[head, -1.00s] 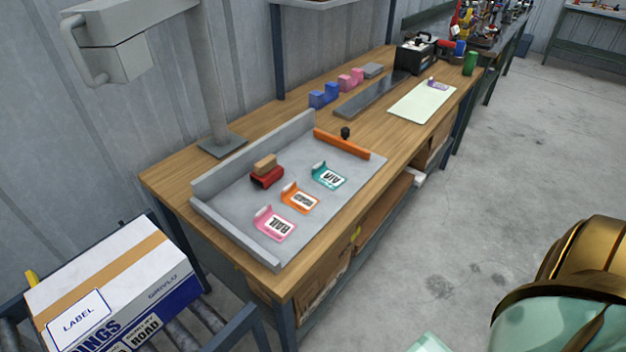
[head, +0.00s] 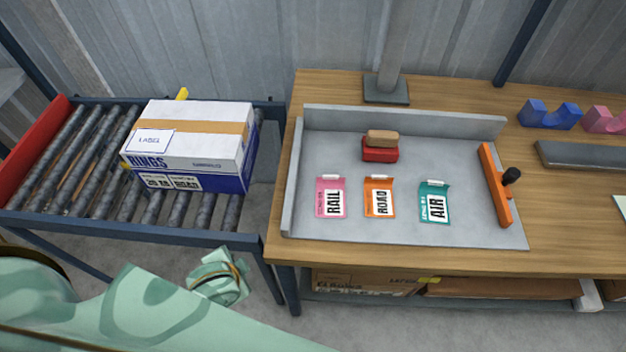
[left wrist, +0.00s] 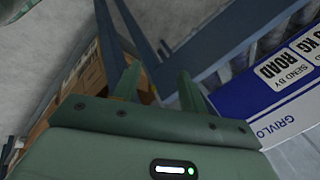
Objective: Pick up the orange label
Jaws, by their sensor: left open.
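The orange label (head: 380,198), marked ROAD, lies on the grey tray (head: 335,147) on the wooden bench in the head view. Its upper edge is turned up as a tab with a white top. It sits between the pink RAIL label (head: 331,198) and the teal AIR label (head: 434,202). My left gripper (left wrist: 160,88) is open and empty in the left wrist view, its two fingers apart. It is away from the orange label, which does not show in that view. My right gripper is not in view.
A red block with a wooden top (head: 380,146) stands behind the labels. An orange bar with a black knob (head: 495,185) is at the tray's right. A white and blue box (head: 195,140) sits on the roller conveyor (head: 100,205) at left. The tray's front is clear.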

